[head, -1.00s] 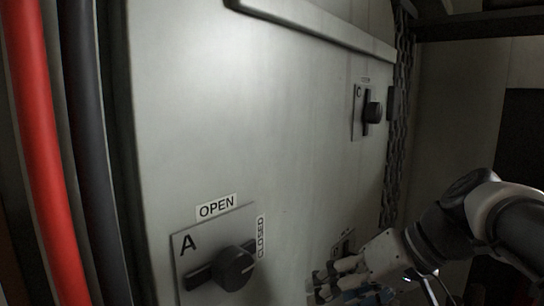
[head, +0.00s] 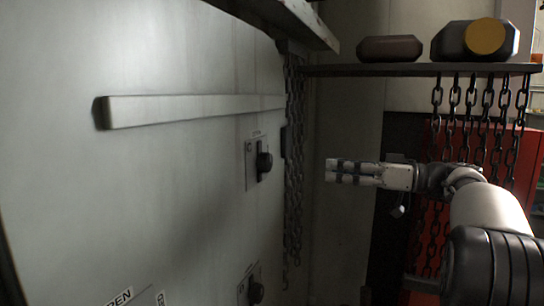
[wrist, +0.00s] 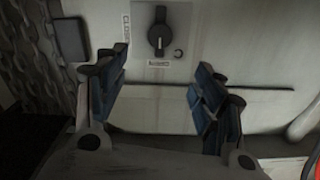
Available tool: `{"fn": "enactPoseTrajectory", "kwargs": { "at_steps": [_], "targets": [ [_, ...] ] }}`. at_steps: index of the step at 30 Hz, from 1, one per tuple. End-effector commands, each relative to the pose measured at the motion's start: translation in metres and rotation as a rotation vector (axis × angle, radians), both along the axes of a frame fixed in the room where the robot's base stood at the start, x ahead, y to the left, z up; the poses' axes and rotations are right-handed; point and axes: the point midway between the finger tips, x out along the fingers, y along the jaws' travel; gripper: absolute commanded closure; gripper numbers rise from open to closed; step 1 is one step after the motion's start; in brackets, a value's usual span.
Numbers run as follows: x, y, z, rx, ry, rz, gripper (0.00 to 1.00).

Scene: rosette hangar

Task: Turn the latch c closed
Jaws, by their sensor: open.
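Latch C (head: 263,163) is a black knob with a bar handle on a plate near the right edge of the pale panel in the head view. In the wrist view the latch (wrist: 158,40) shows ahead, with its bar upright in the picture, in line with the OPEN label (wrist: 158,64). The CLOSED label (wrist: 126,28) is to its left there. My gripper (head: 330,172) is level with the latch, pointing at the panel with a clear gap. In the wrist view its blue-padded fingers (wrist: 161,76) are spread apart and empty, not touching the latch.
A long raised rail (head: 190,109) crosses the panel above the latch. Hanging chains (head: 294,160) run along the panel's right edge. Another latch (head: 256,291) sits below. A shelf (head: 420,70) holds dark containers above my arm. A dark box (wrist: 70,40) is beside the latch.

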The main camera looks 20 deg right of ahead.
Motion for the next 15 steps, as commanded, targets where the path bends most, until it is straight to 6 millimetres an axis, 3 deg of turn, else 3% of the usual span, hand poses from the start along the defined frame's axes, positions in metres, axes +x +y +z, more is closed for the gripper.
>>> {"fn": "enactPoseTrajectory", "kwargs": {
  "at_steps": [15],
  "targets": [
    [0.076, 0.078, 0.001, 0.001, 0.006, 0.005, 0.38]
  ]
}}
